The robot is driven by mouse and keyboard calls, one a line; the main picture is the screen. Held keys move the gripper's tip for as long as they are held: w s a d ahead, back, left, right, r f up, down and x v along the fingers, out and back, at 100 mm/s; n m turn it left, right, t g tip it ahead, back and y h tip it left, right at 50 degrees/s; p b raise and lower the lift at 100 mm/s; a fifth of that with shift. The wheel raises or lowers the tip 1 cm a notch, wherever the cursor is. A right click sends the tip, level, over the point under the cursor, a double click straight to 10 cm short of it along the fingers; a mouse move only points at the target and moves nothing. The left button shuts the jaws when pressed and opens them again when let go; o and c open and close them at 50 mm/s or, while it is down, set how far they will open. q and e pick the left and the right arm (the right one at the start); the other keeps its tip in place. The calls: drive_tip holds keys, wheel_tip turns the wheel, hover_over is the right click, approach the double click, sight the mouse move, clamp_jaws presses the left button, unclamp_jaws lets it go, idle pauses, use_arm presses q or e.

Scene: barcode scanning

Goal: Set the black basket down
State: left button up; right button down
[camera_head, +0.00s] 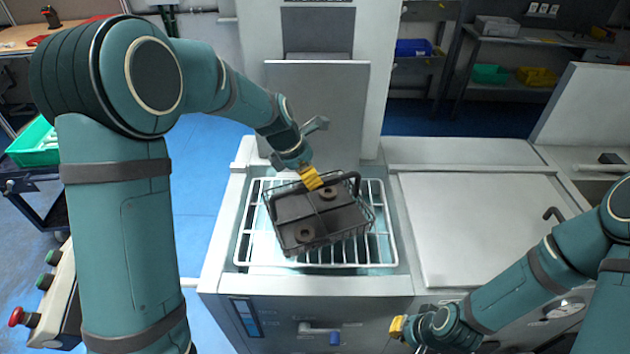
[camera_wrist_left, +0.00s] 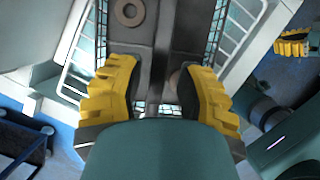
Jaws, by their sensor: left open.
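The black basket (camera_head: 325,222) sits over the white wire rack (camera_head: 262,252) on the machine top, slightly skewed to it. It holds dark parts with round rings. My left gripper (camera_head: 312,180), with yellow fingertips, is at the basket's far side, close to its handle. In the left wrist view the yellow fingers (camera_wrist_left: 164,95) are apart, with a dark bar of the basket (camera_wrist_left: 162,50) running between them; I cannot tell whether they touch it. My right gripper (camera_head: 398,327) is at the front edge of the machine, away from the basket, and its fingers are unclear.
A raised grey panel (camera_head: 318,105) stands behind the rack. A flat white machine top (camera_head: 465,225) lies clear to the right. A green bin (camera_head: 35,145) on a cart is at the left. Shelves with blue (camera_head: 413,47) and yellow bins (camera_head: 537,76) are at the back.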

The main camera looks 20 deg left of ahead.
use_arm(q)
drive_tip(key=p+v, duration=0.1)
drive_tip(key=v, duration=0.6)
idle(0.3)
